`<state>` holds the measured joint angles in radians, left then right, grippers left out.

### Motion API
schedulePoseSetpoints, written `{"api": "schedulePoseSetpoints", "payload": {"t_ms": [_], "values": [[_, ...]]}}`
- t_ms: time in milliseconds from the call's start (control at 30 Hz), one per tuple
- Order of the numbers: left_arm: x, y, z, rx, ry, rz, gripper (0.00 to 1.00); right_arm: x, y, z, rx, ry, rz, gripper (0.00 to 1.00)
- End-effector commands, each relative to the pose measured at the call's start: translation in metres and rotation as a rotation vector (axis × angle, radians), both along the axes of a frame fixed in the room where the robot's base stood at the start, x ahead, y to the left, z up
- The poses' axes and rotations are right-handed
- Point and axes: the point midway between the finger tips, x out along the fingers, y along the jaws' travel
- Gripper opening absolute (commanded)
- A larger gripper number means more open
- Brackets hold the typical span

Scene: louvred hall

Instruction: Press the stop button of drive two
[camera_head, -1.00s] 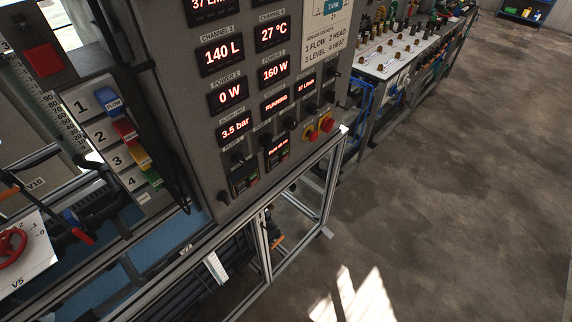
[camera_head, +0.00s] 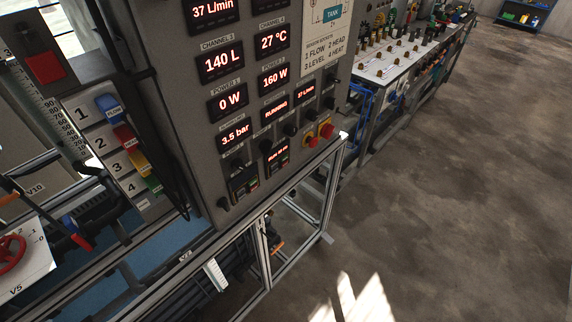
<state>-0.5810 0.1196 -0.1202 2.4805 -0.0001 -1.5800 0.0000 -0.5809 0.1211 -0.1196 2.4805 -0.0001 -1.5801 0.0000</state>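The grey control panel (camera_head: 205,130) stands upright in the upper middle of the head view. Low on it are two small dark drive units: a left one (camera_head: 242,182) and a right one (camera_head: 276,156). The right one has a lit red display; small coloured spots low on the units are too small to tell apart as buttons. I cannot read which unit is drive two. A display (camera_head: 275,110) above reads RUNNING. Neither of my grippers is in view.
An aluminium frame (camera_head: 300,215) stands below the panel. Numbered coloured hose holders (camera_head: 115,135) and a red valve wheel (camera_head: 12,252) are at left. The floor (camera_head: 450,190) at right is clear.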

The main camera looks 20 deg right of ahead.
Motion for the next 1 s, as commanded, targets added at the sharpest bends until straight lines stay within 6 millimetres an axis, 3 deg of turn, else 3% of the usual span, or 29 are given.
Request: {"api": "schedulePoseSetpoints", "payload": {"t_ms": [67, 533, 1000], "values": [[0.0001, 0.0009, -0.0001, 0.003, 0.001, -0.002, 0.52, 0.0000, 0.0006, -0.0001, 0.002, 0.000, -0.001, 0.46], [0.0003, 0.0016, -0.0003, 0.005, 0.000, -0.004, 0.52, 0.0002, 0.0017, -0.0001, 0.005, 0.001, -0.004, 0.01], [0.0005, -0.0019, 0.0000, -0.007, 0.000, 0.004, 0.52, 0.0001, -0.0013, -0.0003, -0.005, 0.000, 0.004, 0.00]]}}
